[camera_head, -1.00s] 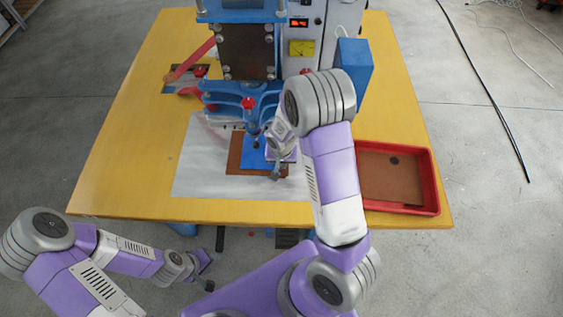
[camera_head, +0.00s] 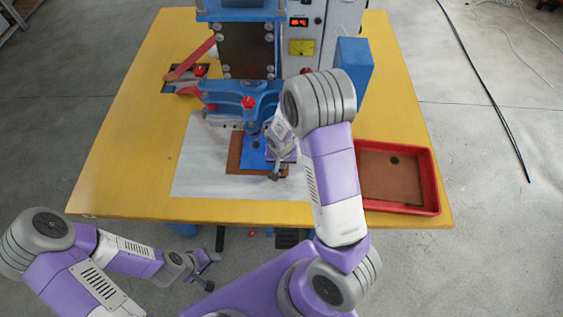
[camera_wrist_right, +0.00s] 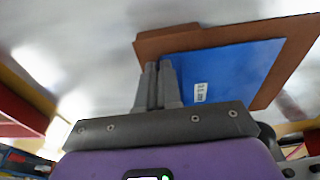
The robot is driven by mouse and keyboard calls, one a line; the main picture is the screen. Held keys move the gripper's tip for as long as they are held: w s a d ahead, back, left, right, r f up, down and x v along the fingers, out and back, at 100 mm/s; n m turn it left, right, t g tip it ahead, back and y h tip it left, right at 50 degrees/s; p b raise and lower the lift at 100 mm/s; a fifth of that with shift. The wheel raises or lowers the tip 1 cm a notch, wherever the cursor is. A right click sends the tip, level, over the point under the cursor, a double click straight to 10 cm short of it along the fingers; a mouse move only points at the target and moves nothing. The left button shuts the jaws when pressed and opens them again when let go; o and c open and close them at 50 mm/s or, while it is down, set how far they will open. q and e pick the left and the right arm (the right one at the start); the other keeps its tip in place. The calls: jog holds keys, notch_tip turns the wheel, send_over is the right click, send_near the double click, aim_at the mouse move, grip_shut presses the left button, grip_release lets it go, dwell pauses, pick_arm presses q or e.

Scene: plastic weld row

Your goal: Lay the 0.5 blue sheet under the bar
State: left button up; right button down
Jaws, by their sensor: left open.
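The blue sheet (camera_head: 252,151) lies flat over a larger brown sheet (camera_head: 235,160), in front of the press; its far part runs in below the blue bar (camera_head: 240,92). In the right wrist view the blue sheet (camera_wrist_right: 225,70) shows a small white label, on top of the brown sheet (camera_wrist_right: 285,60). My right gripper (camera_wrist_right: 160,80) has its fingers close together, shut on the blue sheet's edge at the tray side. It also shows in the head view (camera_head: 276,175). My left gripper (camera_head: 207,270) is open and empty, off the table's front edge.
A pale mat (camera_head: 195,175) lies beneath the sheets on the yellow table (camera_head: 130,150). A red tray (camera_head: 437,190) holding a brown sheet (camera_head: 390,185) stands at the right. The press has a red-handled lever (camera_head: 190,62) at left and a blue box (camera_head: 353,68) at right.

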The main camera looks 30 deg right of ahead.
jog(key=shift+f, duration=0.1)
dwell(0.3)
jog(key=c, duration=1.2)
grip_release()
jog(key=shift+c, duration=0.2)
jog(key=shift+r+p, duration=1.15)
jog(key=shift+r, duration=0.5)
jog(key=shift+s+a+r+p, duration=0.25)
jog(key=shift+s+a, duration=0.45)
jog(key=shift+s, duration=0.45)
jog(key=shift+s+a+r+p, duration=0.2)
jog(key=shift+s+a, duration=0.5)
jog(key=shift+s, duration=0.4)
jog(key=shift+s+a+r+p, duration=0.15)
jog(key=shift+s+a+p, duration=0.1)
jog(key=shift+s+a, duration=0.7)
jog(key=shift+s+d, duration=0.25)
